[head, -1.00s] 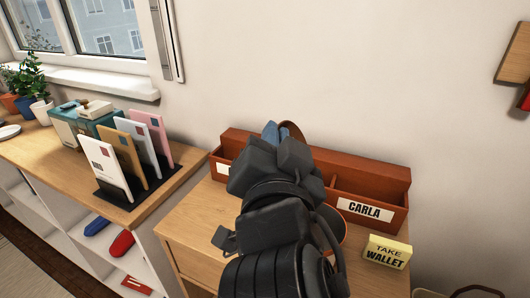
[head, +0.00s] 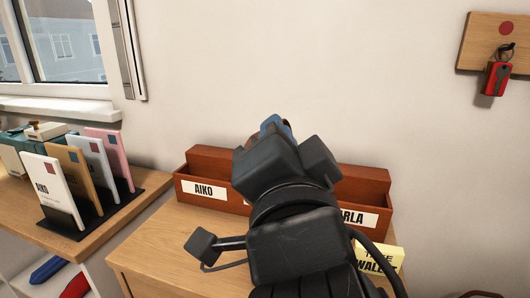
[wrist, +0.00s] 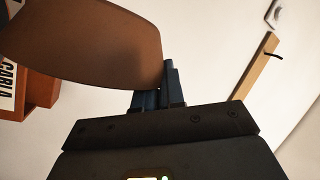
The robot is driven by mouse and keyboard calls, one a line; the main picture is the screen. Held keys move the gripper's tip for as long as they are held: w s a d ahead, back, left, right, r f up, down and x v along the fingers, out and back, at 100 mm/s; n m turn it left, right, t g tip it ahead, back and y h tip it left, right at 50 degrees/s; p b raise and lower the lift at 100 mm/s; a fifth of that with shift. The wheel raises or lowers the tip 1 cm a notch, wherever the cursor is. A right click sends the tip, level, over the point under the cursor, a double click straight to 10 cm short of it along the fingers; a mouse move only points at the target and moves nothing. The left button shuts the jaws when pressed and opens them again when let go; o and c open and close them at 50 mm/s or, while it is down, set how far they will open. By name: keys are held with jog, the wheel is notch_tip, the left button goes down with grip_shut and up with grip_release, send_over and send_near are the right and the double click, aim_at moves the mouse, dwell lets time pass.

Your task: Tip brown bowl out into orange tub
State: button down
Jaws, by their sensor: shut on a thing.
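The brown bowl (wrist: 90,40) fills the upper left of the wrist view, with its smooth side facing the camera. My gripper (wrist: 160,88) has its blue-grey fingers shut on the bowl's edge. In the head view my gripper (head: 272,123) shows only as blue fingertips above my dark arm, with a sliver of brown bowl (head: 284,122) beside them. What the bowl holds cannot be seen. The orange tub is not visible now; my arm covers the middle of the small wooden table.
A reddish-brown letter box (head: 211,157), labelled AIKO and partly hidden, stands at the table's back by the wall. A yellow wallet note (head: 378,258) is at front right. Cards (head: 52,195) stand in a rack on the left shelf. Red keys (head: 495,78) hang at upper right.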

jog(key=shift+s+d+f+m+t+h+b, duration=0.1)
jog(key=shift+s+d+m+t+h+b, duration=0.15)
jog(key=shift+d+m+b, duration=0.65)
jog(key=shift+s+d+f+m+t+h+b, duration=0.15)
jog(key=shift+s+d+m+h+b, duration=0.25)
jog(key=shift+b, duration=0.85)
jog(key=shift+s+d+r+m+t+h+b, duration=0.1)
jog(key=shift+d+m+t+h+b, duration=0.1)
jog(key=shift+d+m+b, duration=0.6)
jog(key=shift+a, duration=0.15)
jog(key=shift+b, duration=0.3)
